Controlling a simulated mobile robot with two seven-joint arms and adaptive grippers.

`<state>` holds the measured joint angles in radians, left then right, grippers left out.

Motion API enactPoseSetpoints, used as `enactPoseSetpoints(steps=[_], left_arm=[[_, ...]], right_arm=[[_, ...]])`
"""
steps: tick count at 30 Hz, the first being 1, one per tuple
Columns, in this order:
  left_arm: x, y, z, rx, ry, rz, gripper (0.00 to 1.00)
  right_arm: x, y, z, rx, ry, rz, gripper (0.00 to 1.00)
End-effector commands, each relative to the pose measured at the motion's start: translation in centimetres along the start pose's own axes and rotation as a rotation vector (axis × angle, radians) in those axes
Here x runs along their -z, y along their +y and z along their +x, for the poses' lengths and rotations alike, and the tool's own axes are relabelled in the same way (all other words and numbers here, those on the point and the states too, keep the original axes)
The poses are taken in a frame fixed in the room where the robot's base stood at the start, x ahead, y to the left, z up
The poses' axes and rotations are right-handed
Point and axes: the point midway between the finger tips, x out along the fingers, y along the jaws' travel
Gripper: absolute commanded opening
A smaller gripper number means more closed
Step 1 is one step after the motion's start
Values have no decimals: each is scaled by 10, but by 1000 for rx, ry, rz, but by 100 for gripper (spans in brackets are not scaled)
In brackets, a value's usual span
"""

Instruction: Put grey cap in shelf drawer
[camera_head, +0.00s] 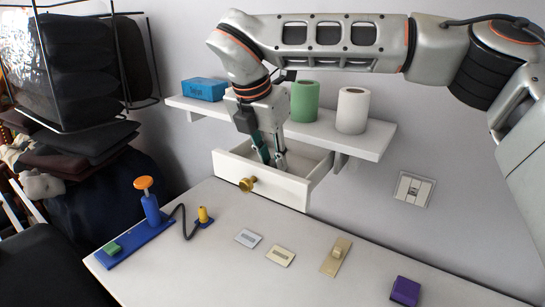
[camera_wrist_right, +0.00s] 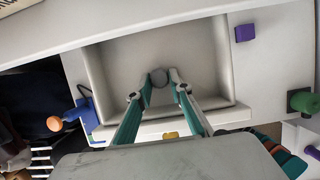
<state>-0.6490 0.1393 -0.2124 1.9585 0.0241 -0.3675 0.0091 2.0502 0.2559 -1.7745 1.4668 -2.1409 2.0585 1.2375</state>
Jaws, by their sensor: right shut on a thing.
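The shelf drawer (camera_head: 283,191) is pulled open under the wall shelf, with a brass knob (camera_head: 247,184) on its front. My right gripper (camera_head: 272,160) reaches down from above into the open drawer. In the right wrist view, the gripper (camera_wrist_right: 160,84) is shut on the small round grey cap (camera_wrist_right: 159,76), which sits between its fingertips. The drawer walls (camera_wrist_right: 220,60) surround the cap in that view. Whether the cap touches the drawer floor I cannot tell. In the head view the cap is hidden by the drawer front. My left gripper is not in view.
The shelf (camera_head: 375,140) above holds a blue box (camera_head: 204,89), a green roll (camera_head: 304,101) and a white roll (camera_head: 352,110). On the table below are a blue stand with an orange knob (camera_head: 143,183), switch plates and a purple block (camera_head: 405,291). A wall switch (camera_head: 413,189) is at right.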

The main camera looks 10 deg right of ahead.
Motion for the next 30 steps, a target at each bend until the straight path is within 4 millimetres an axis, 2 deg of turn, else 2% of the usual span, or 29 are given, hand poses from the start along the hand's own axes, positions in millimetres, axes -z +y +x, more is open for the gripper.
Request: enactPoseSetpoints(steps=[4,5,6,7,15,19,23,30], left_arm=[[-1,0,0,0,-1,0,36],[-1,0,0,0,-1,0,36],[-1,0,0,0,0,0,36],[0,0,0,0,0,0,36],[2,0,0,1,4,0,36],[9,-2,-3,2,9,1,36],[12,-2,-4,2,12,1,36],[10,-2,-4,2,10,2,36]], right_arm=[[1,0,2,0,0,0,0],[1,0,2,1,0,0,25],[1,0,2,1,0,0,35],[1,0,2,1,1,0,37],[1,0,2,2,1,0,37],[-3,0,-8,0,0,1,37],[-4,1,-28,-3,-2,1,37],[-4,1,-80,-3,-4,1,37]])
